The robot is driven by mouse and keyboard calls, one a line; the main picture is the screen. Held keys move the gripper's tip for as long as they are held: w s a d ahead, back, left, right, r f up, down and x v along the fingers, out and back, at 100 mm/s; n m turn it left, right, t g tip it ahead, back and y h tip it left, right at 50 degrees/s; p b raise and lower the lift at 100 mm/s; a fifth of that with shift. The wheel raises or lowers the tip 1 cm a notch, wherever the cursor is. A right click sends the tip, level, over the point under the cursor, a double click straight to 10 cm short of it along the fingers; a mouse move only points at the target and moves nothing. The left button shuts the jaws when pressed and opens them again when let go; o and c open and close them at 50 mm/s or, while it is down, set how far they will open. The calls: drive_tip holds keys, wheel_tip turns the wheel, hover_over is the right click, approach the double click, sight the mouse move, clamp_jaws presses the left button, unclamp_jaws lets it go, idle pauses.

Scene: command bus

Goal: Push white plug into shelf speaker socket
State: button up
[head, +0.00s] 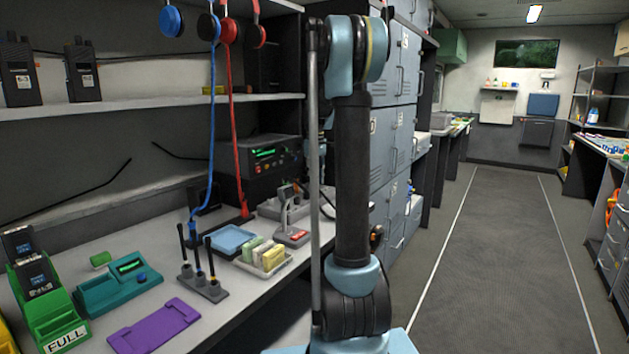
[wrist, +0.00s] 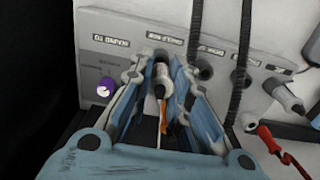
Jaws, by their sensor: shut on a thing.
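In the wrist view my gripper (wrist: 160,85) is shut on a white plug (wrist: 162,72), with one finger on either side of it. An orange part and a thin pale cable trail back from the plug between the fingers. The plug's front end points at a grey socket panel (wrist: 140,22), close to the small label (wrist: 173,47) that seems to name the shelf speaker. The socket itself is hidden behind the plug and fingertips, so I cannot tell whether the plug is inside it. In the head view my gripper and the panel are not visible.
On the panel are a purple round piece (wrist: 105,87) left and a dark socket (wrist: 204,71) right. Black cables (wrist: 240,75) hang close to my right finger. Another pale plug (wrist: 286,95) and a red plug (wrist: 265,132) are farther right. The desk (head: 225,293) holds several items.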

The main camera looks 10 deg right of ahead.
drive_tip(key=shift+f, duration=1)
idle(1.2)
drive_tip(key=o, duration=0.9)
drive_tip(key=shift+o, duration=0.2)
drive_tip(key=shift+r, duration=4)
